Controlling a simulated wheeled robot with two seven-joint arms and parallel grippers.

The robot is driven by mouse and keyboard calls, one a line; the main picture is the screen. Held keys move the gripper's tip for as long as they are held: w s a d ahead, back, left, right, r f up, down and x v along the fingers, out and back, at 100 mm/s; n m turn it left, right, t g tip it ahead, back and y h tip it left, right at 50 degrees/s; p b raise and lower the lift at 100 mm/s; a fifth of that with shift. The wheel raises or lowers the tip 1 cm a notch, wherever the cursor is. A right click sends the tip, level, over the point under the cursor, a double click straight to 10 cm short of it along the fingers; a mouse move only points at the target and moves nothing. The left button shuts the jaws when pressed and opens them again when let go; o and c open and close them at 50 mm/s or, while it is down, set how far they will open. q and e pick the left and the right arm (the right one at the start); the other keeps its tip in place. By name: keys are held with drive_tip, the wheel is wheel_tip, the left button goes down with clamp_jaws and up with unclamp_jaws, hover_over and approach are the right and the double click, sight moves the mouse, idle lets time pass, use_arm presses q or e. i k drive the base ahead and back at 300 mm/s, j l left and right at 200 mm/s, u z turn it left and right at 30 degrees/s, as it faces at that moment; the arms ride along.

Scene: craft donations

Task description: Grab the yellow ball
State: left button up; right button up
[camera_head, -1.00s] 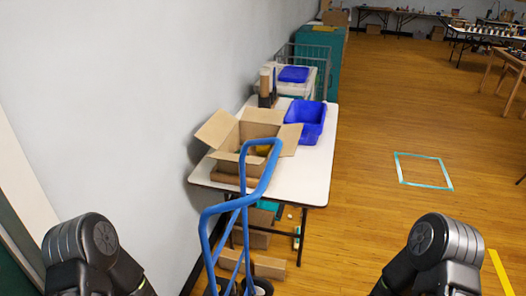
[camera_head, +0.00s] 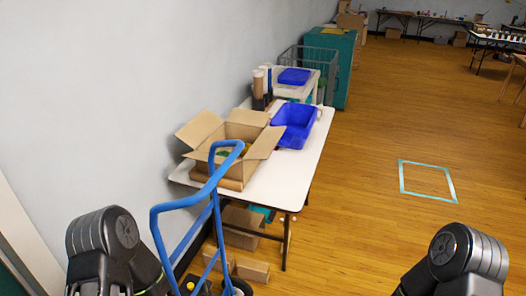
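I cannot make out a yellow ball for certain. An open cardboard box (camera_head: 209,158) stands on the white table (camera_head: 283,187) by the wall. Small yellowish and green bits show inside it, too small and too covered by its flaps to identify. Only links of my two arms show at the bottom left and bottom right. Neither gripper is in view.
A blue hand truck (camera_head: 157,229) stands in front of the table and overlaps the box. A blue bin (camera_head: 296,123) sits behind the box. Cardboard boxes (camera_head: 241,228) lie under the table. The wooden floor (camera_head: 350,235) to the right is clear.

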sight(248, 146)
drive_tip(key=i+l, duration=1.15)
drive_tip(key=l, duration=0.2)
drive_tip(key=i+l, duration=0.2)
drive_tip(key=i, duration=0.2)
drive_tip(key=i+l, duration=0.2)
drive_tip(key=i, duration=0.2)
